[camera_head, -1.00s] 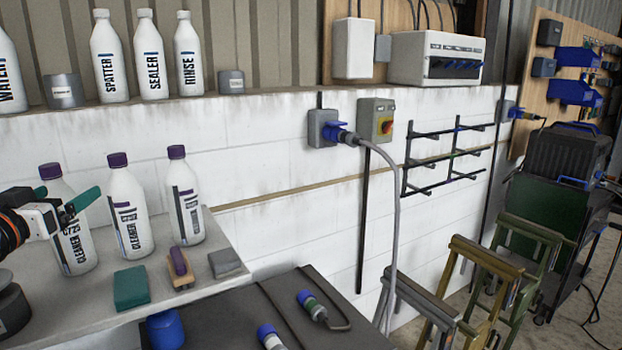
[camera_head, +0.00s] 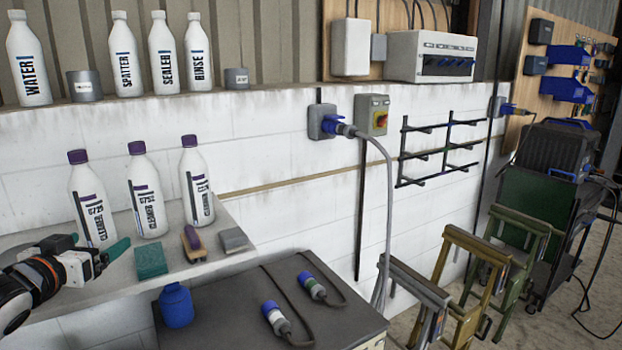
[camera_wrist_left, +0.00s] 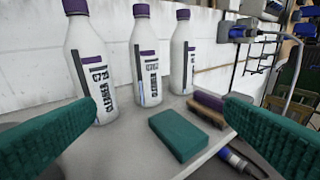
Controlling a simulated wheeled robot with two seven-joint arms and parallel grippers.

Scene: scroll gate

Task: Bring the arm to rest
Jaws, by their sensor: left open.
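My left gripper (camera_head: 100,246) comes in from the left edge of the head view, over the grey shelf, with its green fingers apart and nothing between them. In the left wrist view its two fingers frame the scene from both sides. Three white cleaner bottles with purple caps stand upright on the shelf: a left one (camera_head: 92,205), a middle one (camera_head: 147,195) and a right one (camera_head: 197,185). They stand beyond the fingers. A green block (camera_head: 151,261) lies just right of the fingers in the head view. My right gripper is not in view.
A wooden brush (camera_head: 193,244) and a grey block (camera_head: 233,240) lie on the shelf (camera_head: 230,212). A blue container (camera_head: 176,305) and blue-ended connectors (camera_head: 276,318) are on the dark bench top (camera_head: 235,290). Labelled bottles line the ledge above. Trestles (camera_head: 470,285) stand at right.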

